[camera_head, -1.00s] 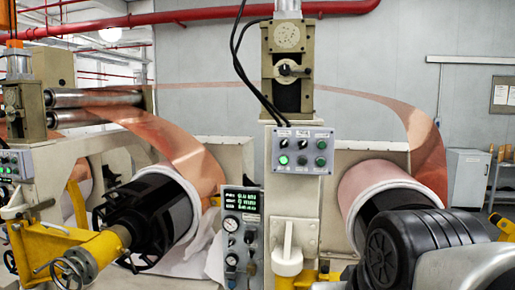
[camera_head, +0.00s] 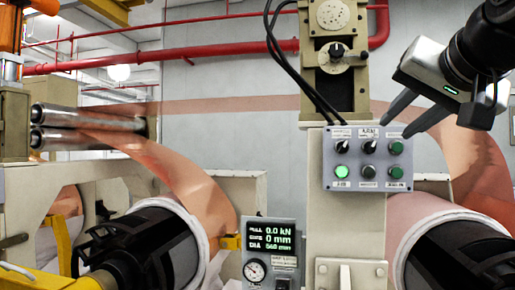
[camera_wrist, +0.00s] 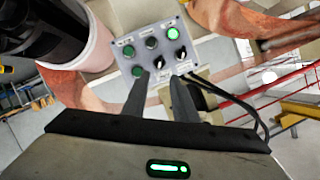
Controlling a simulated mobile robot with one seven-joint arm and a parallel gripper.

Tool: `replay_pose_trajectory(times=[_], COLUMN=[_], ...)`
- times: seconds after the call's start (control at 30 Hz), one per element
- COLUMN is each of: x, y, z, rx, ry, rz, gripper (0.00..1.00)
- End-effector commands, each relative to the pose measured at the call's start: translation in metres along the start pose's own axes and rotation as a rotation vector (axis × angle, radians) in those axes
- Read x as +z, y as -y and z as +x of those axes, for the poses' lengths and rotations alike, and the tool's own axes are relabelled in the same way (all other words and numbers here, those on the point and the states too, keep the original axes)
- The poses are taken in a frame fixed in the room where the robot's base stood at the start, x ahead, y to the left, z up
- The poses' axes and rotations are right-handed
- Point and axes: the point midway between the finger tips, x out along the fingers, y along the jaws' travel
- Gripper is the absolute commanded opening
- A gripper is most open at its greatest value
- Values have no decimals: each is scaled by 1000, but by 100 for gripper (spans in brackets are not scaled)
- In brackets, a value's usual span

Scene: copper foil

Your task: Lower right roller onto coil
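The grey control panel (camera_head: 367,159) is on the central cream post, with two black knobs in its upper row. A green button (camera_head: 340,172) glows at lower left; two unlit green buttons sit on the right. My gripper (camera_head: 393,126) is open and empty, its dark fingers by the panel's upper right edge. In the wrist view, the panel (camera_wrist: 131,45) lies just beyond my gripper (camera_wrist: 160,76); contact cannot be told. The right coil (camera_head: 424,212) is pinkish with a white rim; it also shows in the wrist view (camera_wrist: 97,46). I cannot make out a right roller.
A screen (camera_head: 269,240) left of the post reads 0.0 kN, 0 mm and a DIA value. Black cables (camera_head: 285,60) hang down to the panel's top. Copper foil (camera_head: 170,175) runs from two steel rollers (camera_head: 90,114) to the left coil. A red pipe (camera_head: 230,56) crosses the back wall.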

Motion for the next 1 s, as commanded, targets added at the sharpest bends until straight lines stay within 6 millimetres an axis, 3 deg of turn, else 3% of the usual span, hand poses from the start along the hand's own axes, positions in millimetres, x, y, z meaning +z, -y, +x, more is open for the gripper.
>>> replay_pose_trajectory(times=[0.3, 0.5, 0.7, 0.97, 1.0], x=[2, 1, 0, 0, 0], y=[0, 0, 0, 0, 0], z=[71, 101, 114, 115, 115], rx=[1, 0, 1, 0, 0], ry=[5, 3, 0, 0, 0], rz=[0, -1, -1, -1, -1], gripper=[26, 26, 26, 26, 21])
